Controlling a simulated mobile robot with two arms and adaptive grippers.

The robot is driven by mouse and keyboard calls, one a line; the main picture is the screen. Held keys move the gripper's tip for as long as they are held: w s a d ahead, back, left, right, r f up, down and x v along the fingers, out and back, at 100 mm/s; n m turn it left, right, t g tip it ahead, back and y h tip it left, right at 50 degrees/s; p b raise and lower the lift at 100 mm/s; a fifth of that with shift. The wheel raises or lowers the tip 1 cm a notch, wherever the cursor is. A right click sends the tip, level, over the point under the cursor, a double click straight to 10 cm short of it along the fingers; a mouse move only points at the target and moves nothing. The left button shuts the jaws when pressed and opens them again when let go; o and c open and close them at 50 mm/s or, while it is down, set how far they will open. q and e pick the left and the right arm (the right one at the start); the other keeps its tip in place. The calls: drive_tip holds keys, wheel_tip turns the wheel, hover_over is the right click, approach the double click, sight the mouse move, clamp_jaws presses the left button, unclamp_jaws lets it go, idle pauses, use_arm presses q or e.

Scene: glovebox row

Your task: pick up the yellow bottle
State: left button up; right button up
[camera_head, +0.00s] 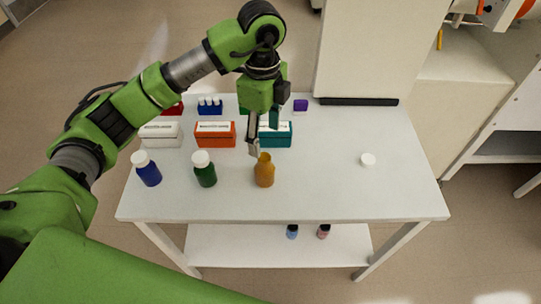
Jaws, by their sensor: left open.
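The yellow bottle (264,172), amber-yellow and without a cap, stands upright on the white table (330,200), near the middle of its front half. My left gripper (263,146) points down just above and behind the bottle's neck, with its jaws open. One finger appears close to the bottle's top; I cannot tell if they touch. The right gripper is not in the view.
A green bottle (204,170) and a blue bottle (146,169), both white-capped, stand left of the yellow one. White, orange (215,135) and teal (281,135) boxes stand behind.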

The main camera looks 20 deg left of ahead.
sight(264, 168)
use_arm(q)
drive_tip(key=f, duration=0.2)
drive_tip(key=s+f+p, duration=0.1)
drive_tip(key=f, duration=0.3)
drive_tip(key=shift+s+a+f+p, duration=0.1)
drive_tip(key=shift+s+f+p, duration=0.1)
drive_tip(key=shift+s+p, duration=0.1)
drive_tip(key=f+p, duration=0.1)
drive_tip(key=f, duration=0.2)
drive_tip(key=shift+w+p, duration=0.2)
drive_tip(key=shift+p, duration=0.15)
wheel_tip(264, 168, down, 3)
drive_tip(key=shift+r+p, duration=0.2)
drive_tip(key=shift+p, duration=0.15)
drive_tip(key=shift+w+f, duration=0.1)
drive_tip(key=shift+f, duration=0.45)
drive_tip(key=c, duration=1.2)
drive_tip(key=shift+c, duration=0.2)
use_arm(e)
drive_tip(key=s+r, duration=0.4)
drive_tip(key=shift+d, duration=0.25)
